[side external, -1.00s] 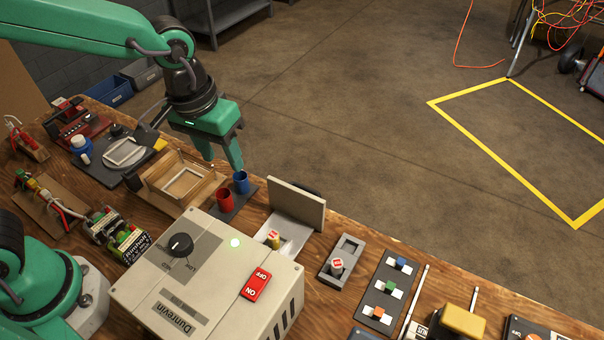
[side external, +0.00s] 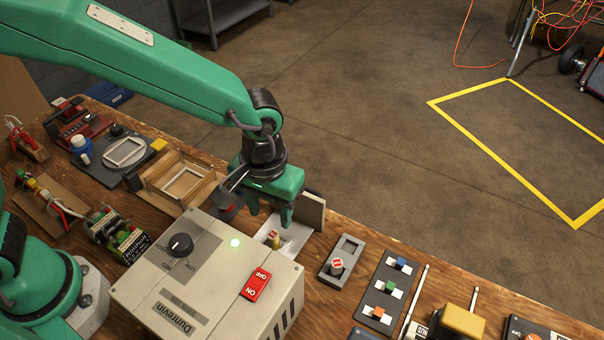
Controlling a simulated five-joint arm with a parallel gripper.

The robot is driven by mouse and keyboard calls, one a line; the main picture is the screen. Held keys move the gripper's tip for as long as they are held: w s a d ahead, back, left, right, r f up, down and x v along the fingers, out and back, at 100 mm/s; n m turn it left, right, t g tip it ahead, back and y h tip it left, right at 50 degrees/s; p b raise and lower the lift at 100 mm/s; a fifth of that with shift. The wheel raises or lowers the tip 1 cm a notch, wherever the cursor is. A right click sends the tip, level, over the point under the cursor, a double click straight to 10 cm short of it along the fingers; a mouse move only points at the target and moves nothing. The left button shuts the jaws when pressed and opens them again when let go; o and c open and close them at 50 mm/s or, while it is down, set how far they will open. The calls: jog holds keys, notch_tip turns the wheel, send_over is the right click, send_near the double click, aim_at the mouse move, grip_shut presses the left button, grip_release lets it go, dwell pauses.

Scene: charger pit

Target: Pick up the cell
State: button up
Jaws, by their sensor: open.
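A small yellowish cell with a red-and-white top (side external: 273,239) stands upright in the pale open bay (side external: 291,243) behind the charger box (side external: 215,285). A second cell with a red-and-white top (side external: 337,265) stands in a grey slotted tray (side external: 346,252) to the right. My gripper (side external: 271,212) is open and empty, its fingers pointing down. In the picture it appears just above the cell in the bay, in front of the raised lid (side external: 312,214). I see no contact with the cell. The exact height and gap cannot be told from this view.
The box has a dark knob (side external: 180,245), a lit green lamp (side external: 235,243) and a red switch (side external: 256,285). A wooden box (side external: 180,180) stands to the left. A dark panel with coloured sliders (side external: 386,290) lies to the right.

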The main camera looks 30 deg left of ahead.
aim_at(273, 234)
jog(key=shift+s+d+f, duration=0.1)
jog(key=shift+f, duration=3.05)
grip_shut()
jog(key=shift+r, duration=0.15)
notch_tip(273, 234, up, 10)
jog(key=shift+d, duration=0.1)
